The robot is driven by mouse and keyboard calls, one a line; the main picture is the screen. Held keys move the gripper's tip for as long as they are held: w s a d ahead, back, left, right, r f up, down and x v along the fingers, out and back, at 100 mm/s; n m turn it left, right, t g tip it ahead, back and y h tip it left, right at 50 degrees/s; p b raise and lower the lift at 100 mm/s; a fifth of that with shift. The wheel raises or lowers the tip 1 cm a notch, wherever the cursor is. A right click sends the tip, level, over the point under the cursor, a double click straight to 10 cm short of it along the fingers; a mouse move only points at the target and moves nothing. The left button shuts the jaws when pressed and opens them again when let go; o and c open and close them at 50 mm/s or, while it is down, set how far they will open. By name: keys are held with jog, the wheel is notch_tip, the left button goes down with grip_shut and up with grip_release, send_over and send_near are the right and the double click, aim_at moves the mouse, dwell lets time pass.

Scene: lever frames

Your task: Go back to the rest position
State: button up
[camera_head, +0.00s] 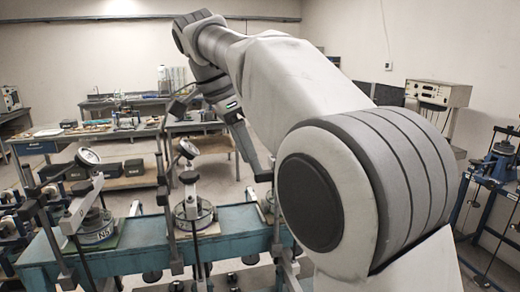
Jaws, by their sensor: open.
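My arm fills the right and middle of the head view. It rises from the lower right to a bend at the upper left, then comes back down behind its own large pale link. My gripper is not visible; the arm's lower end passes out of sight behind that link. Lever frames with dial gauges stand on a blue-green bench in front of me. The left frame's dial gauge (88,157) sits above a round cell (97,228) marked N5. The middle frame's dial gauge (188,148) sits above another round cell (194,214).
The blue-green bench (150,243) runs across the lower left. Behind it are a low wooden shelf (135,182) with dark boxes and grey worktables. A grey instrument box (438,93) stands at the right, near another blue stand (500,160). Open floor shows between the benches.

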jog(key=s+d+f+n+t+y+b, duration=0.1)
jog(key=s+d+f+n, duration=0.25)
jog(key=d, duration=0.25)
jog(key=s+d+f+n+y+b, duration=0.1)
jog(key=s+d+f+n+y, duration=0.15)
jog(key=s+d, duration=0.25)
jog(key=s+d+f+n+t+b, duration=0.1)
jog(key=s+d+f+n, duration=0.1)
jog(key=s+f+n, duration=0.2)
jog(key=s+d+f+n+t+b, duration=0.1)
jog(key=s+d+f+n+t, duration=0.1)
jog(key=s+f, duration=0.6)
notch_tip(320, 180, down, 3)
jog(key=shift+s+d+n, duration=0.3)
jog(key=shift+d+n, duration=0.45)
jog(key=shift+n, duration=0.15)
jog(key=shift+y, duration=0.25)
